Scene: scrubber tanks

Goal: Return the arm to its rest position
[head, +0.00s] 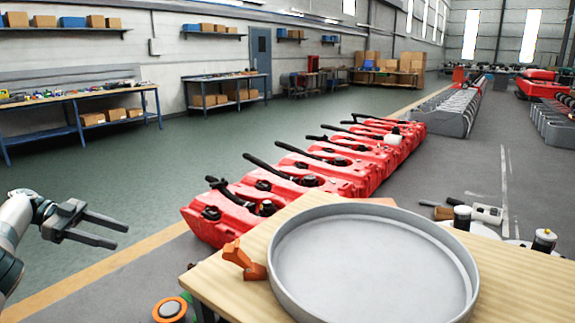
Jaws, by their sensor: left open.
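My left gripper (121,235) is at the left of the head view, on an arm that comes in from the left edge. Its two dark fingers are apart and point right, with nothing between them. It hangs over open floor, to the left of the red tanks and apart from them and from the table. My right gripper does not show.
A row of red scrubber tanks (285,190) with black hoses runs away from the front. A wooden table (225,283) holds a large round grey tray (368,290) and an orange piece (246,262). Workbenches (75,97) line the wall; the green floor (200,150) is clear.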

